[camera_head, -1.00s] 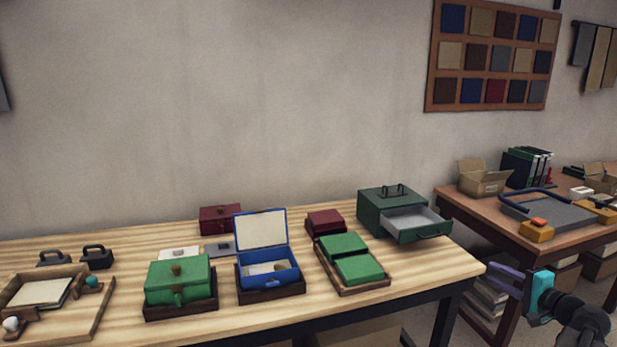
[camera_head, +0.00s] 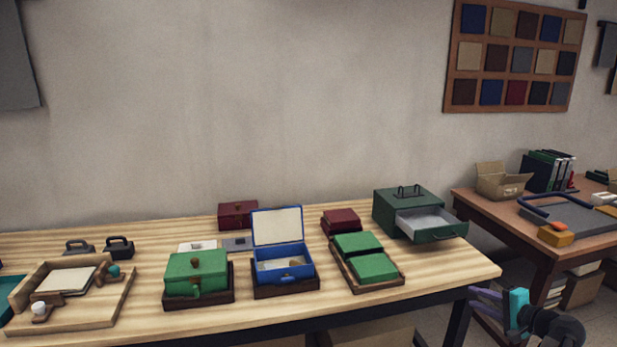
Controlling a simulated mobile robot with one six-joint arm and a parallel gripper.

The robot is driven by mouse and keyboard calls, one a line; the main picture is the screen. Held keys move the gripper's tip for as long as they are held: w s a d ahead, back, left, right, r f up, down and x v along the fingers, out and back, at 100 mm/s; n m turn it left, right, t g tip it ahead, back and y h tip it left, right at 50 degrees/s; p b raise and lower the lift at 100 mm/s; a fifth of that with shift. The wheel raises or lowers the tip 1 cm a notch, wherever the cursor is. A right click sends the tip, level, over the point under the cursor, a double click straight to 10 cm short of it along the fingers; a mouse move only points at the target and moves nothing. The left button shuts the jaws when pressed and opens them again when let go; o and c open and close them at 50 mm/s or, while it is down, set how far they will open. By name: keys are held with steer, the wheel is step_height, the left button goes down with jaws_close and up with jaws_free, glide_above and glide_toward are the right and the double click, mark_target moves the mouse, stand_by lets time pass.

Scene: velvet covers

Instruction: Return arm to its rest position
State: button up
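My gripper (camera_head: 474,298) is low at the right of the head view, in front of the wooden table's (camera_head: 440,270) right end. Its purple and teal parts show beside a black arm joint. One purplish finger points left, with a darker piece under it. Nothing is clearly held, and the gap between the fingers is too small to judge. The arm is apart from the boxes on the table.
On the table are a green box (camera_head: 196,272), an open blue box (camera_head: 283,264), green blocks in a tray (camera_head: 400,283), and a dark green cabinet (camera_head: 385,212) with its drawer out. A second table (camera_head: 480,206) stands at right.

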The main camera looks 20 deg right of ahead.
steer(key=w+a+f+n+g+y, duration=0.2)
steer(key=w+a+f, duration=0.1)
steer(key=a+f, duration=0.55)
steer(key=w+a+f+n+g+y, duration=0.1)
steer(key=w+a+f+g, duration=0.15)
steer(key=a+f, duration=0.55)
steer(key=a+f+n+g+y, duration=0.1)
steer(key=a+f+n+g, duration=0.1)
steer(key=a+f, duration=0.55)
steer(key=a+f+n+g+y, duration=0.1)
steer(key=a+f+n+g, duration=0.2)
steer(key=a, duration=0.7)
steer(key=s+a+f+n+g+h, duration=0.1)
steer(key=s+a+f+n+g, duration=0.3)
steer(key=s+a+f, duration=0.9)
steer(key=s+a+f+n+g+h, duration=0.2)
steer(key=s+a+f, duration=0.1)
steer(key=s, duration=0.3)
steer(key=s+a+f+n+g+h, duration=0.2)
steer(key=s+a+f+n+g, duration=0.1)
steer(key=s, duration=0.4)
steer(key=shift+s+a+n+g+h, duration=0.25)
steer(key=shift+a+n+g+h, duration=0.1)
steer(key=shift+a+h, duration=0.1)
steer(key=shift+d, duration=0.1)
